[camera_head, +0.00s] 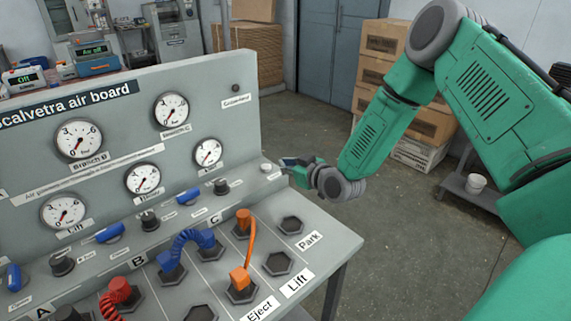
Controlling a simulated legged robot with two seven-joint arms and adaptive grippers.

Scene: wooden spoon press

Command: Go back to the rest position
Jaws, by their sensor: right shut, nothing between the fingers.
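My right arm, green with grey joints, comes in from the right. Its gripper (287,162) is small and partly turned away in this view. It is shut and empty, beside the right end of the grey air board (190,85), close to a small pale round part (267,168) on the panel's ledge. I cannot tell whether they touch. My left gripper is not in view.
On the sloped panel, an orange hose (251,245), a blue hose (190,240) and a red hose (112,296) sit in sockets. Several gauges (172,109) line the board. Stacked boxes (382,65) stand behind my arm. Bare floor (400,235) lies right of the panel.

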